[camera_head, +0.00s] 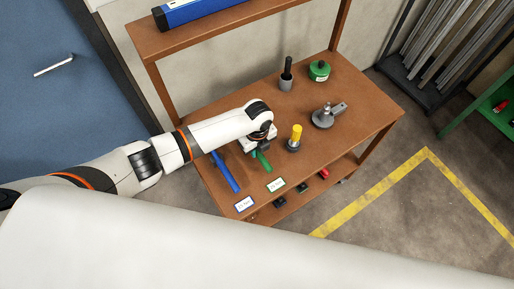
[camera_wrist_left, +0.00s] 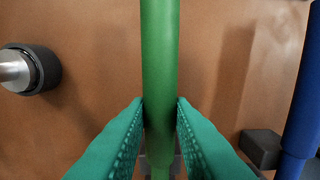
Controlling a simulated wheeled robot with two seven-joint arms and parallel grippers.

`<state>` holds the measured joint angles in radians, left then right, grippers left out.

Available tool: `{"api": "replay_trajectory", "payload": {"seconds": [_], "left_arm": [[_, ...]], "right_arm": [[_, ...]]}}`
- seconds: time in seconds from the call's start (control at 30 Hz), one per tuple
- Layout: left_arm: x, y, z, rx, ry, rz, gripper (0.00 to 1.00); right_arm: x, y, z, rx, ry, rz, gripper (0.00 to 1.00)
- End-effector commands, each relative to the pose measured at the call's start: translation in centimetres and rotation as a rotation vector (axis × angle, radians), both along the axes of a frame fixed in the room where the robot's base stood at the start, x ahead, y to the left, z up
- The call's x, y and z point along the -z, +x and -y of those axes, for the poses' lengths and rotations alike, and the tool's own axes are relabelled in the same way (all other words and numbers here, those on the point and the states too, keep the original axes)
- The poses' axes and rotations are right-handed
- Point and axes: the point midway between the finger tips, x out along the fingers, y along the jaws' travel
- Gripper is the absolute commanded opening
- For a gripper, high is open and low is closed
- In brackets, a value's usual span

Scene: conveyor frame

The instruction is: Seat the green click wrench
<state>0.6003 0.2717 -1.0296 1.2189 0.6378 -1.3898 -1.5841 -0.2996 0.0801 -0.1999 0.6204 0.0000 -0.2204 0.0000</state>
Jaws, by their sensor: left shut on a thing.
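The green click wrench (camera_head: 263,161) shows as a green handle below my left wrist, over the brown bench top. In the left wrist view its green shaft (camera_wrist_left: 160,50) runs upright through the middle. My left gripper (camera_head: 257,148) is shut on it, and its teal fingers (camera_wrist_left: 158,115) press on both sides of the shaft. The wrench's head is hidden by the gripper. I cannot tell whether the wrench touches the bench. A blue wrench (camera_head: 225,172) is just left of it, and at the right edge of the wrist view (camera_wrist_left: 303,115). My right gripper is not in view.
A green-bordered card (camera_head: 275,184) and a blue-bordered card (camera_head: 243,203) lie at the bench's (camera_head: 365,115) front edge. A yellow-handled tool (camera_head: 296,133), a grey metal tool (camera_head: 323,117), a black-handled tool (camera_head: 286,77) and a green round container (camera_head: 319,70) stand right and behind.

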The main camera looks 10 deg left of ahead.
Motion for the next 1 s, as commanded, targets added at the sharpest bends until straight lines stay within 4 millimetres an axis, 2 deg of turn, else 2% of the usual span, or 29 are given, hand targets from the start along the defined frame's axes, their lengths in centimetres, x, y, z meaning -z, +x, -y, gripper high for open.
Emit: {"api": "replay_trajectory", "payload": {"seconds": [0.17, 0.2, 0.33, 0.6, 0.73, 0.87, 1.0], "left_arm": [[0.0, 0.0, 0.0, 0.000, -0.001, -0.001, 0.00], [0.0, 0.0, 0.0, 0.000, -0.001, -0.001, 0.24], [0.0, 0.0, 0.0, 0.000, -0.001, -0.001, 0.45], [0.0, -0.1, 0.0, 0.000, 0.000, -0.003, 0.46], [-0.7, 0.0, 0.0, 0.000, -0.001, -0.001, 0.46], [-2.8, 0.0, 0.0, 0.001, -0.002, 0.002, 0.46], [-5.9, 0.0, 0.1, 0.001, -0.003, 0.004, 0.46]], "right_arm": [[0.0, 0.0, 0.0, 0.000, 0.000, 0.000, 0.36], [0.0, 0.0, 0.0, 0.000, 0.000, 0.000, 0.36], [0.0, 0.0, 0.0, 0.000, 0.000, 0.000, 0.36], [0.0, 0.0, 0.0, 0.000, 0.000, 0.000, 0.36], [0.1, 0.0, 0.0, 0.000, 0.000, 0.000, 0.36], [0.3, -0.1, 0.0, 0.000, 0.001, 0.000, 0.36], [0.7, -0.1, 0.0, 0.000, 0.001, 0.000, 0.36]]}}
